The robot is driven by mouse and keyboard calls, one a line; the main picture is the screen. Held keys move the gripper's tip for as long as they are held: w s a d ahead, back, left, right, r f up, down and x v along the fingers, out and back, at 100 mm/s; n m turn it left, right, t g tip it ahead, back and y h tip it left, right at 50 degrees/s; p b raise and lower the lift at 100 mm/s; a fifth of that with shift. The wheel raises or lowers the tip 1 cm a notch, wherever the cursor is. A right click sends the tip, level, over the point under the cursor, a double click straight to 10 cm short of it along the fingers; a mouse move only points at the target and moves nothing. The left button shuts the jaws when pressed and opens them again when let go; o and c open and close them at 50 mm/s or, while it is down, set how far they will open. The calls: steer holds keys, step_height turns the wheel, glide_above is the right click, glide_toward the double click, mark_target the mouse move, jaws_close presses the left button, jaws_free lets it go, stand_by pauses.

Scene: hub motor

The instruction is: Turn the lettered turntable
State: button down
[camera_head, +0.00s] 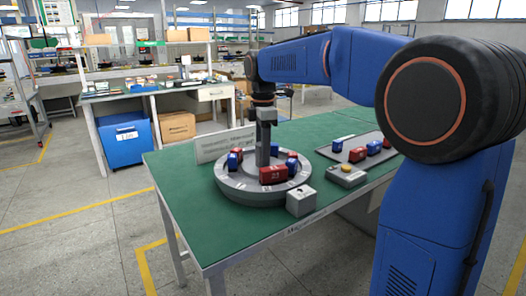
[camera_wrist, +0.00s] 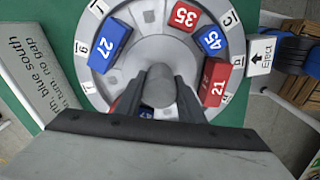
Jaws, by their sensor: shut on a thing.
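The grey lettered turntable (camera_head: 245,194) sits on the green table. In the wrist view its ring (camera_wrist: 95,22) carries white letter labels. Numbered blocks stand on it: blue 27 (camera_wrist: 110,43), red 35 (camera_wrist: 184,16), blue 45 (camera_wrist: 213,40) and red 21 (camera_wrist: 215,84). Another red block and a blue block are partly hidden behind my fingers. My gripper (camera_wrist: 162,98) reaches down over the turntable's middle, its two dark fingers on either side of a round grey central knob (camera_wrist: 161,84), shut on it. My gripper is also over the turntable in the head view (camera_head: 263,148).
A grey box (camera_head: 301,202) stands against the turntable's front right; an "Eject" arrow label (camera_wrist: 263,55) shows in the wrist view. A box with a yellow button (camera_head: 347,168) and a tray (camera_head: 330,153) of blocks lie to the right. A sign (camera_head: 222,146) stands behind.

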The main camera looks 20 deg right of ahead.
steer(key=shift+n, duration=3)
steer(key=c, duration=1.2)
jaws_free()
step_height(320, 180, up, 17)
steer(key=shift+r, duration=0.2)
